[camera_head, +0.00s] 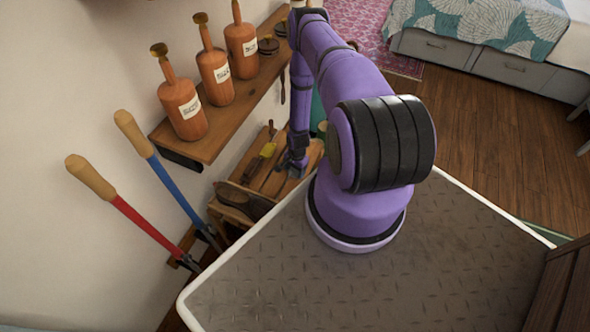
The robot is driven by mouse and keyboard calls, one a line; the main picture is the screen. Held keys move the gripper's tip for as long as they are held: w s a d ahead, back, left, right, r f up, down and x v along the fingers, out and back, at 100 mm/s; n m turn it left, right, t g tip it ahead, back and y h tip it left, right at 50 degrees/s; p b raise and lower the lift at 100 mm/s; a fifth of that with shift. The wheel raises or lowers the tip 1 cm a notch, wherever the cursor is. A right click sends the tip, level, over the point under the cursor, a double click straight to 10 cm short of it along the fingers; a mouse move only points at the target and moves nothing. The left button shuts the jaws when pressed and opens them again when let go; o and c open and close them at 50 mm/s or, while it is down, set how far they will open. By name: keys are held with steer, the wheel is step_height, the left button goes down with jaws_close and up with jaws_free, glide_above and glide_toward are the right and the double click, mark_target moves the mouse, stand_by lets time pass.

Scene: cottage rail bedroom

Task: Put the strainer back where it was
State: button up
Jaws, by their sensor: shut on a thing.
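My gripper (297,168) is at the low end of my purple arm, pointing down beside the wooden rack (232,190) below the wall shelf. It is small in this view. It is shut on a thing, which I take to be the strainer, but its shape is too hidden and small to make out. I cannot tell whether it touches the rack.
The wooden shelf (225,118) above bears several orange labelled bottles (216,76) and dark round items (268,45). Red-handled (133,214) and blue-handled (177,190) tools lean at the wall. Tools with a yellow part (268,150) lie on the rack.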

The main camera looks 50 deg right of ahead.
steer(key=o, duration=1.1)
steer(key=shift+o, duration=0.2)
steer(key=shift+f, duration=0.1)
